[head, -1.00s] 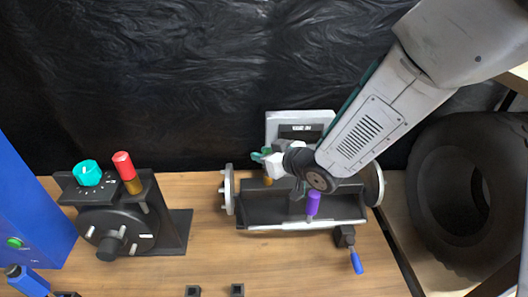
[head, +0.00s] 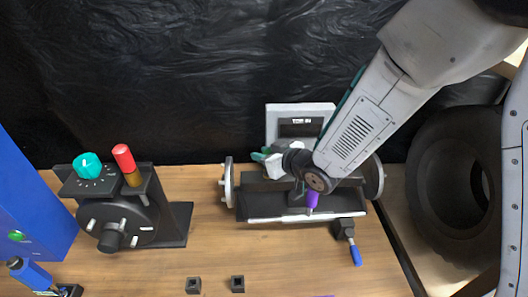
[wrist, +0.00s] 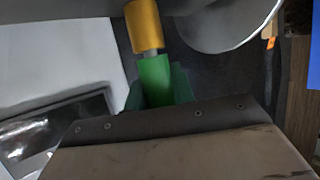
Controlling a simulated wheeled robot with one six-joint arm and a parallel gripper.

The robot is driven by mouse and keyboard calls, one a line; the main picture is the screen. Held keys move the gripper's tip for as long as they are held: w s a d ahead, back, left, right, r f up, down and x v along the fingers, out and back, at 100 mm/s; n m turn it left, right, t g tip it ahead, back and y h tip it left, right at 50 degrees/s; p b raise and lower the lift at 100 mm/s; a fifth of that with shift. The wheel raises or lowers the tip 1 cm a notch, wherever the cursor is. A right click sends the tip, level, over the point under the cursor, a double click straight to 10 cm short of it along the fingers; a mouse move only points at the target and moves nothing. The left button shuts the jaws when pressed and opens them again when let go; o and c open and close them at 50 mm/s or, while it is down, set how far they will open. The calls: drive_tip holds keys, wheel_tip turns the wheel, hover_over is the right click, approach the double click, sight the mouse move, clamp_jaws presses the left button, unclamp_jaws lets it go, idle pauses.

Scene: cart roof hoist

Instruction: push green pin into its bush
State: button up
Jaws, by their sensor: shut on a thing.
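The green pin (wrist: 154,78) is in the middle of the wrist view, in front of the jaws of my gripper (wrist: 165,100). A short grey shank shows between its green body and the yellow-brass bush (wrist: 143,27). The pin and bush look roughly in line; how deep the shank sits in the bush cannot be told. In the head view my gripper (head: 263,156), with green fingertips, is at the left part of the black cart frame (head: 262,206). It is shut on the green pin, which I cannot separate from the fingertips there.
A purple pin (head: 312,199) stands at the front of the cart frame, below my arm. A blue-handled crank (head: 355,255) is at its right. On the left, a black stand (head: 177,219) carries a teal knob (head: 88,166) and a red pin (head: 123,157). Small black blocks (head: 193,286) lie in front.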

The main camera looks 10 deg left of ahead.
drive_tip(key=o, duration=1.1)
drive_tip(key=shift+c, duration=0.2)
